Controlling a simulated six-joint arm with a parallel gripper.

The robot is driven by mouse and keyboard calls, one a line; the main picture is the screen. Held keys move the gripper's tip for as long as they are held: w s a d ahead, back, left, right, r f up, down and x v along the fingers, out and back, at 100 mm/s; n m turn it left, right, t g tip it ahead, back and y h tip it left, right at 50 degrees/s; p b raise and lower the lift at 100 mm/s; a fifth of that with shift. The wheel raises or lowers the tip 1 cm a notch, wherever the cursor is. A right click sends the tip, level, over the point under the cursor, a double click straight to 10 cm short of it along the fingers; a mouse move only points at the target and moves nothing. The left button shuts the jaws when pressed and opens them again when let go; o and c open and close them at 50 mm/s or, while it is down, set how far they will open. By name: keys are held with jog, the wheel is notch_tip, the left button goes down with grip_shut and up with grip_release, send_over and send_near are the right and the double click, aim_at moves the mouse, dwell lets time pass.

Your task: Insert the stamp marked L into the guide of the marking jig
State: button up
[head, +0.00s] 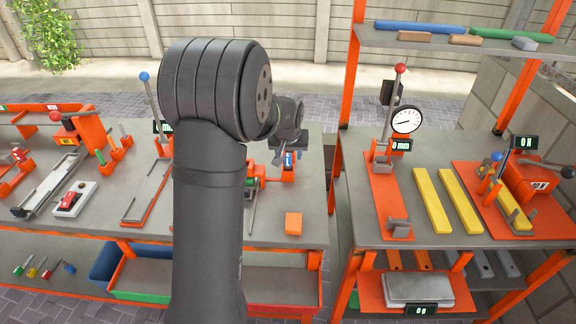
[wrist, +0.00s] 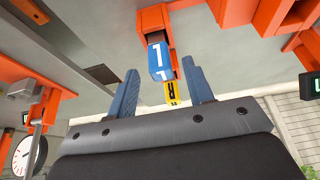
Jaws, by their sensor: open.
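My gripper (wrist: 162,88) is open, with two blue fingers apart and nothing held between them. In the wrist view a blue block (wrist: 160,60) with a white mark that looks like a 1 sits just beyond the fingertips, against an orange part. A yellow block (wrist: 172,93) with a dark mark shows between the fingers, farther off. In the head view my gripper (head: 285,152) is over the back of the left bench, close to a small blue piece (head: 289,159) on an orange fixture (head: 286,173). I cannot make out which piece carries an L, nor the jig's guide.
An orange cube (head: 293,223) lies near the left bench's front edge. A lever with a blue knob (head: 145,77) stands left of my arm. The right bench holds a dial gauge (head: 407,119) and yellow bars (head: 433,200). My arm hides the left bench's middle.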

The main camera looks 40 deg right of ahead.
jog(key=x, duration=0.3)
jog(key=shift+w+f, duration=0.1)
jog(key=shift+f, duration=0.15)
grip_shut()
jog(key=shift+r, duration=0.1)
jog(key=shift+r, duration=0.5)
jog(key=r, duration=0.1)
jog(key=s+r, duration=0.1)
jog(key=r, duration=0.1)
jog(key=shift+r, duration=0.25)
jog(key=s+d+r, duration=0.1)
jog(key=s+r, duration=0.5)
jog(key=s, duration=0.4)
jog(key=w+a+r, duration=0.1)
jog(key=w+a, duration=0.5)
jog(key=w, duration=0.3)
jog(key=w+a+r, duration=0.2)
jog(key=w+a, duration=0.4)
jog(key=w, duration=0.3)
jog(key=shift+a+r, duration=0.25)
